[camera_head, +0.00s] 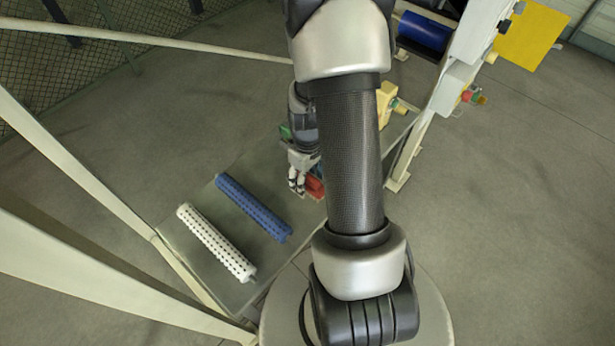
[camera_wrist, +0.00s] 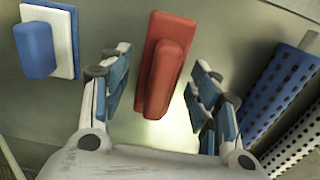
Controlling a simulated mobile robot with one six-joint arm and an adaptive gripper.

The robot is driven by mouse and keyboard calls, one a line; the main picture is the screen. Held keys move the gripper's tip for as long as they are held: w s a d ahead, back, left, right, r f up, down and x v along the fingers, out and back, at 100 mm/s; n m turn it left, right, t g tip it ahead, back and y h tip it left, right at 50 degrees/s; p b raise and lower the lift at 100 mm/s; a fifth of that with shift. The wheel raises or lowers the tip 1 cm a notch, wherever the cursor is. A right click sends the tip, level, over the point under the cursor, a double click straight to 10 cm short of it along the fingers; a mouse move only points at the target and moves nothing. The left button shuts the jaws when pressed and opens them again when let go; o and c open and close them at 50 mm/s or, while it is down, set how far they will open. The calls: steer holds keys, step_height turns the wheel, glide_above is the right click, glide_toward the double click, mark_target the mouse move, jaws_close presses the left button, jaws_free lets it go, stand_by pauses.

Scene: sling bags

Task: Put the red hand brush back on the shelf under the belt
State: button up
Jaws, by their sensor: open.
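The red hand brush (camera_wrist: 168,62) lies on a grey metal plate (camera_wrist: 105,20) in the wrist view, a raised red block on a flat red base. My gripper (camera_wrist: 158,92) is open, with one finger on each side of the brush's near end; no contact shows. In the head view my gripper (camera_head: 298,182) points down beside the red brush (camera_head: 315,187), which is partly hidden by my arm. The plate (camera_head: 180,238) also shows there as a low shelf. I cannot make out a belt.
A blue brush with a white base (camera_wrist: 40,45) lies left of the red one. A perforated blue roller (camera_head: 252,208) and a white roller (camera_head: 215,242) lie on the plate. Pale frame posts (camera_head: 75,160) stand left; a yellow object (camera_head: 387,98) sits behind my arm.

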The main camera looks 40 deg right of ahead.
steer(key=w+a+r+t+p, duration=0.1)
steer(key=a+r+p, duration=0.1)
steer(key=r, duration=0.8)
steer(key=a+r+p, duration=0.2)
steer(key=a+r, duration=0.1)
steer(key=r, duration=0.7)
steer(key=s+a+r+t, duration=0.1)
steer(key=s+a+r, duration=0.4)
steer(key=a+r, duration=0.2)
steer(key=s+a+r+m+t, duration=0.1)
steer(key=s+a+r+t, duration=0.1)
steer(key=s+a+r, duration=0.3)
steer(key=a+r, duration=0.2)
steer(key=a, duration=0.1)
steer(key=shift+s+a+t, duration=0.15)
steer(key=shift+s+t, duration=0.05)
steer(key=shift+t, duration=0.1)
steer(key=shift+c, duration=0.3)
